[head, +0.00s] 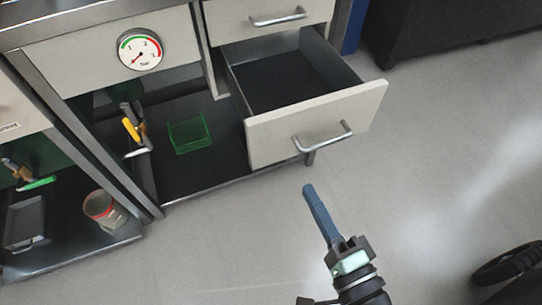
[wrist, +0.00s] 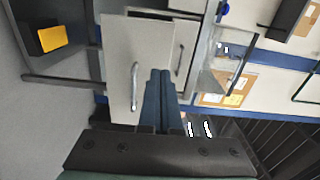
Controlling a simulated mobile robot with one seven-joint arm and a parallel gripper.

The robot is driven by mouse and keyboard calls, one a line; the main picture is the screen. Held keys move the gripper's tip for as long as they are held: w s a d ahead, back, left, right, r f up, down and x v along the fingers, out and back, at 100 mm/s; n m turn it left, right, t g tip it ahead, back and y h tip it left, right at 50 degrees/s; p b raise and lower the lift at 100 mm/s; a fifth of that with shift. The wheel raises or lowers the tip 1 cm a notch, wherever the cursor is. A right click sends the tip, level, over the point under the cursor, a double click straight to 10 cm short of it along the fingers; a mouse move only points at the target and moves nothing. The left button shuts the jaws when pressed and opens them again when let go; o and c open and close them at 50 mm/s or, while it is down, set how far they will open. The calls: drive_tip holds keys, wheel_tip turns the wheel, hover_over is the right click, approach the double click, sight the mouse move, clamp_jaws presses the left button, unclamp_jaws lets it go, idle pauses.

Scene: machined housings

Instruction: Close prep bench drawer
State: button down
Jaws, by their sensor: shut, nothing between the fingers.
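The lower drawer (head: 318,124) of the bench is pulled well out, and its dark inside is empty. Its pale front has a metal bar handle (head: 323,138). The drawer front also shows in the wrist view (wrist: 125,55), turned sideways, with its handle (wrist: 135,86) left of my fingers. My gripper (head: 309,190) is shut and empty, with blue fingers pointing up toward the drawer front. In the head view it appears just below the handle, apart from it. The upper drawer (head: 245,20) above is shut.
A pressure gauge (head: 140,52) is on the bench panel. A red-rimmed can (head: 103,209) stands at left.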

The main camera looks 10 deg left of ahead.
drive_tip(key=f, duration=0.1)
drive_tip(key=b, duration=0.3)
approach(272, 130)
drive_tip(key=x, duration=0.7)
drive_tip(key=shift+f, duration=0.1)
